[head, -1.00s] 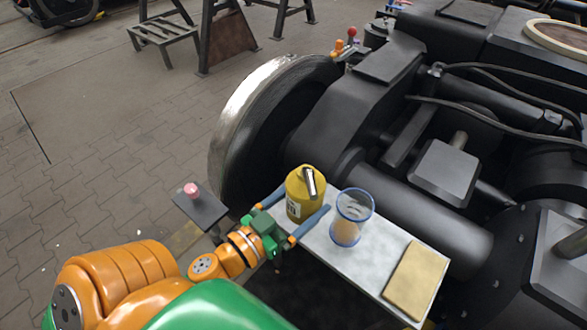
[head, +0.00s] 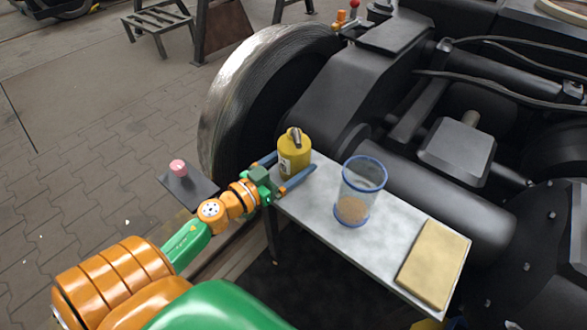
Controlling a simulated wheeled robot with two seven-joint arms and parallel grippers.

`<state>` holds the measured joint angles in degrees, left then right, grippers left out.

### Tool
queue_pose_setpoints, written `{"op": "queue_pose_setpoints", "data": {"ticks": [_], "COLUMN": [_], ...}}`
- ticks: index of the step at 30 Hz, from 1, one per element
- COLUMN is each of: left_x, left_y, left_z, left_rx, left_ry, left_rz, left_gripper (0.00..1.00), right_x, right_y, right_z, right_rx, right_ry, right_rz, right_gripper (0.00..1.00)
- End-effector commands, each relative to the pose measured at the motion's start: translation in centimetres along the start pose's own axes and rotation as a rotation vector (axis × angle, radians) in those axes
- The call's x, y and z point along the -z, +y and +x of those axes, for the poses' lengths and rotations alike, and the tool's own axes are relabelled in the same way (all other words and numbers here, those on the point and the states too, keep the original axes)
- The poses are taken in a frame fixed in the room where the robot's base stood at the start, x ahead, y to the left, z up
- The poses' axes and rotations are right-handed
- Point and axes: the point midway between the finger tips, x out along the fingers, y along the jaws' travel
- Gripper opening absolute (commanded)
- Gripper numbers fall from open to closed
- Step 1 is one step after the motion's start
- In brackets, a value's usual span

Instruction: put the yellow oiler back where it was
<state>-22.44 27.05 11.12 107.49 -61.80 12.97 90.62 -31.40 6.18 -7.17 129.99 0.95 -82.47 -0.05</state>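The yellow oiler (head: 294,160), with a metal spout on top, stands upright at the far left end of the light grey shelf (head: 322,229). My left gripper (head: 294,165) comes from the left with its blue fingers on both sides of the oiler's lower body. It looks shut on the oiler. The near finger covers part of the oiler's base, so I cannot tell whether the base touches the shelf.
A clear cup (head: 363,185) with blue rims and brownish contents stands right of the oiler. A tan pad (head: 433,264) lies at the shelf's right end. A pink knob (head: 178,168) on a dark plate is at left. The large wheel (head: 232,100) and dark bogie frame (head: 340,90) rise behind.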

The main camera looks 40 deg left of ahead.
Motion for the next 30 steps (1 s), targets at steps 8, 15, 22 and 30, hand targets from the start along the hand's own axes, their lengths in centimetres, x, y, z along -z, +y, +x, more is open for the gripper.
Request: {"op": "queue_pose_setpoints", "data": {"ticks": [8,15,22,30], "left_x": [-0.5,-0.7,-0.7,-0.6], "left_y": [0.0,0.0,0.0,0.0], "left_z": [0.0,0.0,0.0,-2.4], "left_rx": [0.0,0.0,0.0,0.003], "left_ry": [0.002,0.001,0.0,-0.004], "left_rz": [0.001,0.0,0.0,-0.003], "left_gripper": [0.0,0.0,1.0,1.0], "right_x": [0.2,0.3,0.3,0.2], "right_y": [0.0,0.0,0.0,0.0], "right_z": [-1.5,-1.6,-1.7,-1.4], "right_rx": [0.0,0.0,0.001,0.0], "right_ry": [0.01,0.017,0.017,0.008], "right_rz": [-0.001,-0.001,-0.001,0.0], "right_gripper": [0.33,0.33,0.33,0.33]}}
